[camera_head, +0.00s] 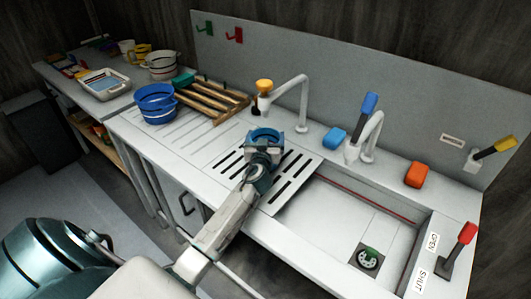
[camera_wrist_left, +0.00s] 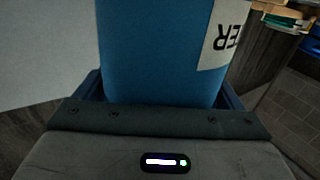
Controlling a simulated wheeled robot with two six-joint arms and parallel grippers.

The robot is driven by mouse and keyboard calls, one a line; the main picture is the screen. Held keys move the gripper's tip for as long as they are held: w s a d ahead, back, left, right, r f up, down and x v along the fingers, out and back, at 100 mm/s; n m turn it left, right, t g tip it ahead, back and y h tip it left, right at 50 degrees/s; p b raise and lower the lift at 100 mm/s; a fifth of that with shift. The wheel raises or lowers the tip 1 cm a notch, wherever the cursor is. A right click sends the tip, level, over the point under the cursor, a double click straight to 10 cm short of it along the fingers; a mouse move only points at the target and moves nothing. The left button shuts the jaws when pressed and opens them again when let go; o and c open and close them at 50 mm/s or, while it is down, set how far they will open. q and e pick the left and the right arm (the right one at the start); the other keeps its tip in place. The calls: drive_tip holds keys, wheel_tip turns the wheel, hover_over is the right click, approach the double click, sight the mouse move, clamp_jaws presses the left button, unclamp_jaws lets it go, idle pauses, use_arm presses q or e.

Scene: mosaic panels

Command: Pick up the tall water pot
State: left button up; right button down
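The tall water pot is a blue cylinder with a white label whose letters read upside down. It fills the middle of the left wrist view (camera_wrist_left: 160,50). In the head view its blue top (camera_head: 264,134) shows at the end of my left arm, over the slotted drainer plate. My left gripper (camera_head: 263,150) has a finger on each side of the pot, with no gap visible, and looks shut on it. The pot's lower part is hidden, so I cannot tell whether it touches the plate. My right gripper is not in view.
The slotted plate (camera_head: 285,192) lies beside the open sink (camera_head: 335,215). Behind are a curved tap (camera_head: 296,85), a blue sponge (camera_head: 334,137) and an orange one (camera_head: 416,174). Blue bowls (camera_head: 156,108) and a wooden rack (camera_head: 205,98) stand to the left on the counter.

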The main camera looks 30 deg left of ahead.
use_arm(q)
drive_tip(key=c, duration=0.7)
drive_tip(key=shift+c, duration=0.2)
drive_tip(key=shift+r, duration=0.15)
